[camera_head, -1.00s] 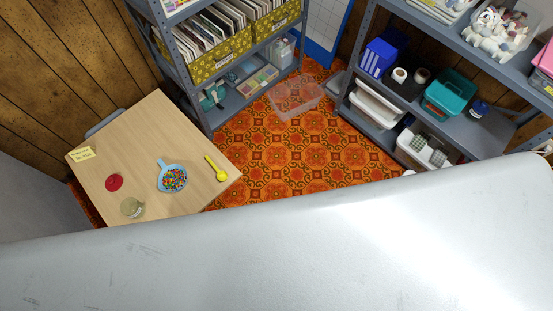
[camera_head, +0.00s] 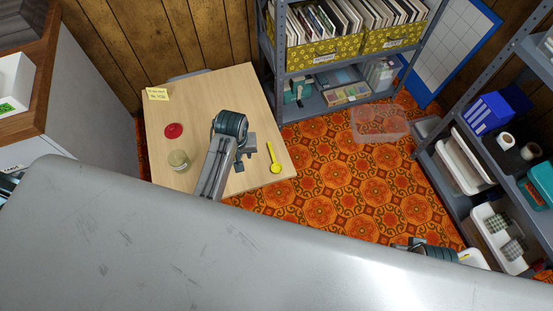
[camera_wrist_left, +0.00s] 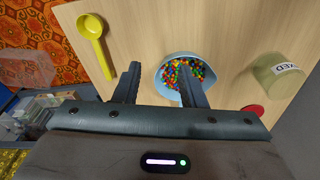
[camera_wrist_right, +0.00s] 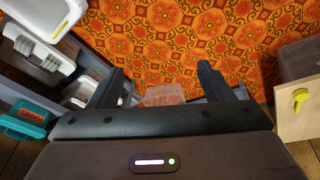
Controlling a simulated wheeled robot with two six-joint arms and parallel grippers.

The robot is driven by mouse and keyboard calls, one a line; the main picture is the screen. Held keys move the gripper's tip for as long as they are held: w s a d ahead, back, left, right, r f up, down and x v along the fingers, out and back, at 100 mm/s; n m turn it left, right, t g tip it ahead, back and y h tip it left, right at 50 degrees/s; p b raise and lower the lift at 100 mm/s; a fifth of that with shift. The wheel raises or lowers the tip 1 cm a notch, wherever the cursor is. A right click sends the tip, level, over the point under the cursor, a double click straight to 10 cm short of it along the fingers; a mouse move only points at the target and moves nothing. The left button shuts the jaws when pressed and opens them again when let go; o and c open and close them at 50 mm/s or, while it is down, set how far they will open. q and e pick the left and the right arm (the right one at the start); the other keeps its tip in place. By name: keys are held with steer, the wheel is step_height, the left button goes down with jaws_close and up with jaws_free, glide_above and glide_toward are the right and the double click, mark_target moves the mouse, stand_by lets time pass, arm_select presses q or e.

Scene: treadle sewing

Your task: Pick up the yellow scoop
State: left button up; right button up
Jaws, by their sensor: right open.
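The yellow scoop (camera_head: 274,163) lies on the light wooden table (camera_head: 240,90), near its right edge. In the left wrist view the scoop (camera_wrist_left: 92,30) is at the upper left, its round cup toward the top. It also shows at the right edge of the right wrist view (camera_wrist_right: 299,97). My left gripper (camera_head: 245,155) is over the table, left of the scoop and apart from it. Its fingers (camera_wrist_left: 158,75) are spread and empty, near the blue bowl of coloured beads (camera_wrist_left: 164,62). My right gripper (camera_wrist_right: 162,70) is open and empty above the floor.
A red disc (camera_head: 173,130), a glass jar (camera_head: 178,160) and a yellow note (camera_head: 157,94) are on the table. A clear bin (camera_head: 380,123) stands on the patterned floor. Shelves (camera_head: 330,108) stand behind and at the right. A large pale surface fills the near foreground.

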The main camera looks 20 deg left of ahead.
arm_select(q)
steer(key=n+g, duration=0.1)
steer(key=n, duration=0.1)
glide_above(271, 147)
arm_select(e)
step_height(271, 147, down, 4)
steer(key=f, duration=0.1)
arm_select(q)
step_height(271, 147, down, 4)
steer(key=shift+w+f+b, duration=0.1)
steer(key=shift+f+b, duration=0.1)
steer(key=shift+b, duration=0.25)
step_height(271, 147, down, 6)
steer(key=shift+a+r+b, duration=0.1)
steer(key=shift+r+b, duration=0.05)
steer(key=shift+b, duration=0.4)
steer(key=shift+f, duration=0.25)
arm_select(e)
step_height(271, 147, up, 7)
steer(key=shift+s, duration=0.25)
arm_select(q)
steer(key=shift+c, duration=0.5)
arm_select(e)
steer(key=shift+a, duration=0.1)
arm_select(q)
jaws_close()
